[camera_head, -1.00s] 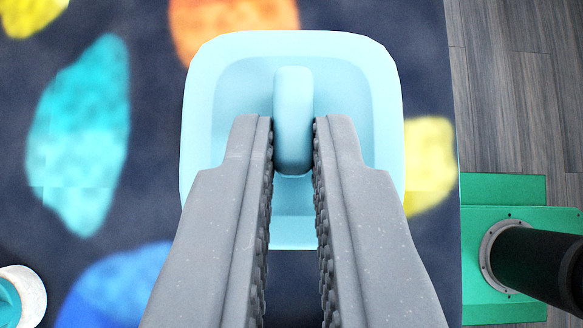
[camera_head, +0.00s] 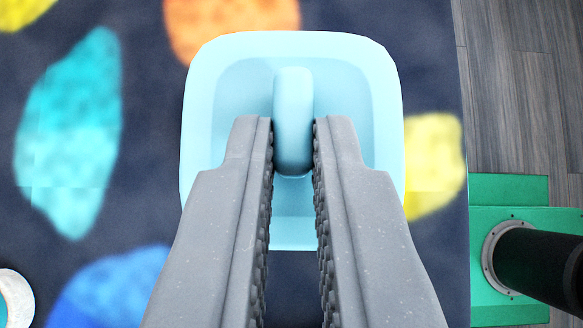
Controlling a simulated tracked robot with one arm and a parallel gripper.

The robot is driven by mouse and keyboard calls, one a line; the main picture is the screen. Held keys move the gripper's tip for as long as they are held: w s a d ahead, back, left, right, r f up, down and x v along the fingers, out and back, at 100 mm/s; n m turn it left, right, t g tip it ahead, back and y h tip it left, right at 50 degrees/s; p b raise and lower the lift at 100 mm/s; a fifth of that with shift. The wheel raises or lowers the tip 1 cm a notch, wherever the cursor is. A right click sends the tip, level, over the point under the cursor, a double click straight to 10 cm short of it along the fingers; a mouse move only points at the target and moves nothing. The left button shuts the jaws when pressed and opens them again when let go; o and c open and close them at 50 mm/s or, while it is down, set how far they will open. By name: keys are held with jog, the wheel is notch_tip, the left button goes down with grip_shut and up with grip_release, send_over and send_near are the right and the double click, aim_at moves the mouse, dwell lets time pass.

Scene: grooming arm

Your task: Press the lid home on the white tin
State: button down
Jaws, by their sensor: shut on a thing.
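A light blue, rounded-square lid (camera_head: 230,75) with an upright knob (camera_head: 293,105) fills the middle of the head view. My gripper (camera_head: 293,150) is shut on the knob, one grey finger on each side. The lid looks level from above. It hides whatever lies under it, and no white tin shows below it. A round white-rimmed thing (camera_head: 22,296) with some teal is cut off at the lower left edge; I cannot tell whether it is the tin.
A dark blue rug (camera_head: 145,225) with coloured spots lies below. Beyond its right edge is a grey wood floor (camera_head: 510,100). A green base (camera_head: 508,190) with a black cylinder (camera_head: 545,262) stands at the lower right.

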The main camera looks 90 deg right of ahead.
jog(key=shift+f+b, duration=0.3)
jog(key=shift+f, duration=0.15)
jog(key=c, duration=1.4)
grip_release()
jog(key=p+v, duration=0.3)
jog(key=v, duration=1.1)
jog(key=shift+w, duration=0.1)
